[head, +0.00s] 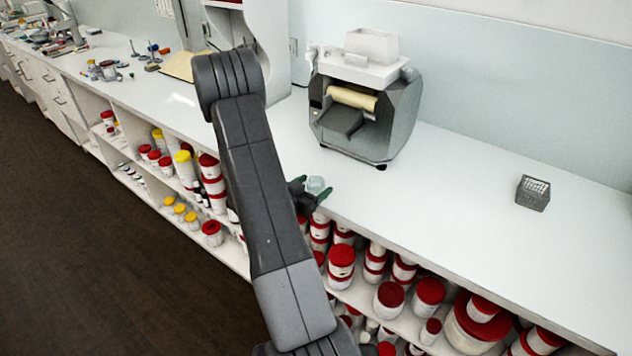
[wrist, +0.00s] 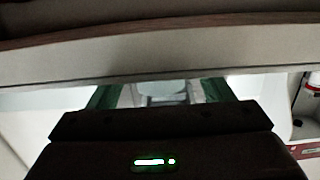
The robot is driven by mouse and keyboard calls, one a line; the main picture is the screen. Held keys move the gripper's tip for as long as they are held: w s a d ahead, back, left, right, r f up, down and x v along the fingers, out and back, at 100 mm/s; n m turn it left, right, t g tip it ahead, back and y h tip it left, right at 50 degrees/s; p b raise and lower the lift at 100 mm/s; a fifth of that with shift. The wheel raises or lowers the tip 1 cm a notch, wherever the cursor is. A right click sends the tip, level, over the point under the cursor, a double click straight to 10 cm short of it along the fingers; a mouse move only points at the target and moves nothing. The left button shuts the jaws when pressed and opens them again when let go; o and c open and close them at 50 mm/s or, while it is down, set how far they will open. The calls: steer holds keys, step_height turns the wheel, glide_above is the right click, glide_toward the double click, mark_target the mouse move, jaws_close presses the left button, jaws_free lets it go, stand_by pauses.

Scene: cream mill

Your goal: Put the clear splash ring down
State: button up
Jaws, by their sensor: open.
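The clear splash ring (head: 316,184) is a small, pale, see-through piece at the front edge of the white counter, in front of the roller mill. It appears to rest on the counter top, though the contact is too small to see. My gripper (head: 308,192) is at the counter edge with its dark green fingers open around the ring. In the wrist view the ring (wrist: 161,90) shows between the two green fingers (wrist: 160,92). Part of it is hidden behind the dark gripper body.
The grey roller mill (head: 365,108) with a white hopper stands behind the ring. Shelves below hold many red-lidded tubs (head: 341,260). Small tools lie far left.

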steer(key=shift+x, duration=0.9)
steer(key=shift+c, duration=0.4)
steer(key=shift+r, duration=0.1)
steer(key=c, duration=1)
steer(key=shift+c, duration=0.2)
steer(key=shift+r, duration=0.1)
